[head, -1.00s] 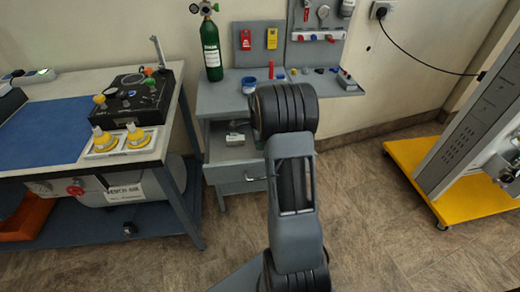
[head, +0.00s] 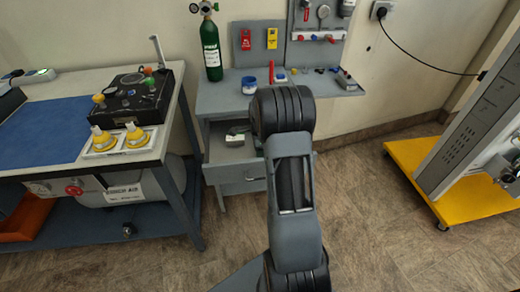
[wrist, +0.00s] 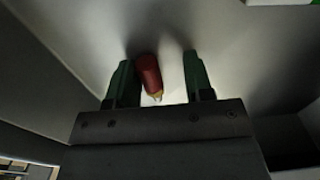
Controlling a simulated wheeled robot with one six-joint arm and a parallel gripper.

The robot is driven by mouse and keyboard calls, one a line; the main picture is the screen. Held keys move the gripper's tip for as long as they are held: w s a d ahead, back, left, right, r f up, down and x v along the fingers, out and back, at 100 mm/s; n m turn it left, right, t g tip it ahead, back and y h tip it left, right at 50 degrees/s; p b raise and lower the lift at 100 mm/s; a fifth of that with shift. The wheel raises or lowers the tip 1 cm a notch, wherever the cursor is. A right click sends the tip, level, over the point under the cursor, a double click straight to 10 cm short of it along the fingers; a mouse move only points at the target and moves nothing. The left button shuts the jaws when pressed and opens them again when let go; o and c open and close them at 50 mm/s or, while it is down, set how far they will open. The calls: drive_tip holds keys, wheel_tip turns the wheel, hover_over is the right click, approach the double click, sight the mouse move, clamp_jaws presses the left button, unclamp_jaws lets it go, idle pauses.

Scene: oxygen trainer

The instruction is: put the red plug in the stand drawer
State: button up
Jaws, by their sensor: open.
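The red plug (wrist: 148,74) shows in the wrist view, with a pale tip at its near end. It lies between the two dark green fingers of my open gripper (wrist: 158,64), closer to the left finger, with a clear gap to the right one. A pale surface is beneath it, with walls around that look like the inside of the drawer. In the head view the stand drawer (head: 232,174) is pulled open below the stand top. My arm hides its right part, and my gripper and the plug are out of sight there.
A small grey-white item (head: 235,140) lies in the drawer. The stand top (head: 221,100) holds a green cylinder (head: 210,48), a blue-and-white cup (head: 249,86) and small parts. A workbench (head: 60,165) stands at left and a yellow-based cabinet (head: 430,185) at right.

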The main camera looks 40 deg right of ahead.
wheel_tip(320, 180, up, 12)
drive_tip(key=p, duration=0.2)
drive_tip(key=s+a+r+n, duration=0.2)
drive_tip(key=a+r+n, duration=0.15)
drive_tip(key=a, duration=0.25)
drive_tip(key=s+a+n+t, duration=0.3)
drive_tip(key=s+a+n, duration=1.2)
drive_tip(key=n, duration=0.4)
drive_tip(key=shift+s+a+r, duration=0.15)
drive_tip(key=shift+s+r, duration=0.1)
drive_tip(key=shift+s, duration=0.35)
drive_tip(key=shift+n, duration=0.25)
